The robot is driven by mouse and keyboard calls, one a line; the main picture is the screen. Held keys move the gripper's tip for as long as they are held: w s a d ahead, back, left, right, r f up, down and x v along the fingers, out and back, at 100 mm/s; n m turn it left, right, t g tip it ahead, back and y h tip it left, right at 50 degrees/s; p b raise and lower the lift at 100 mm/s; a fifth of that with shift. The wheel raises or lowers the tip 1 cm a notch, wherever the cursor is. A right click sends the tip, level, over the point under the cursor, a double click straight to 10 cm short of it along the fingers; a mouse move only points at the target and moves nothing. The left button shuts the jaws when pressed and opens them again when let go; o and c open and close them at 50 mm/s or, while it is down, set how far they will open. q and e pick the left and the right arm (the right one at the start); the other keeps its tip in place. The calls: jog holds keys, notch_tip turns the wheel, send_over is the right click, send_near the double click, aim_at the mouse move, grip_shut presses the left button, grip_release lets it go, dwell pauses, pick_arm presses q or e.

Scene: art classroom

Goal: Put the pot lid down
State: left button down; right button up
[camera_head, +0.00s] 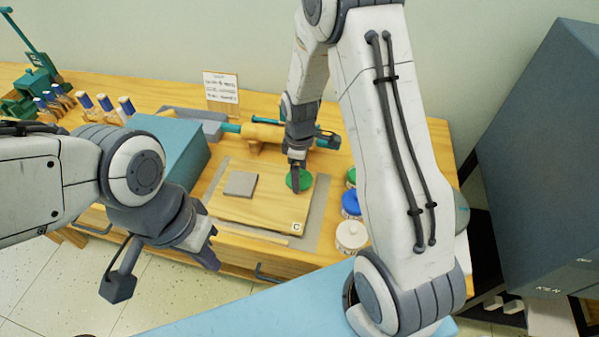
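A round green pot lid (304,183) is at the right part of a wooden board (250,207), under my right gripper (297,182). The fingers of that gripper look close together over the lid's middle and seem shut on it; they hide its centre. I cannot tell whether the lid touches the board or hangs just above it. My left gripper (209,249) is in front of the board's left side, over the bench front, with its fingers apart and nothing between them.
A grey square slab (240,184) lies on the board. A white jar (351,236), a blue-topped jar (350,204) and a green-topped one (351,176) stand right of it. A blue box (178,143) is at left. A card (220,87) stands at the back.

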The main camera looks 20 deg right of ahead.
jog(key=shift+f, duration=0.2)
jog(key=o, duration=1)
jog(key=shift+r, duration=0.1)
notch_tip(320, 180, up, 12)
jog(key=s+a+r+m, duration=0.2)
jog(key=s+a+r, duration=0.3)
jog(key=s+a, duration=0.6)
jog(key=s+a+m+y, duration=0.1)
jog(key=s+a+m, duration=0.1)
jog(key=s, duration=1)
jog(key=shift+s+a+r, duration=0.3)
jog(key=shift+s+a, duration=0.1)
jog(key=shift+a, duration=0.2)
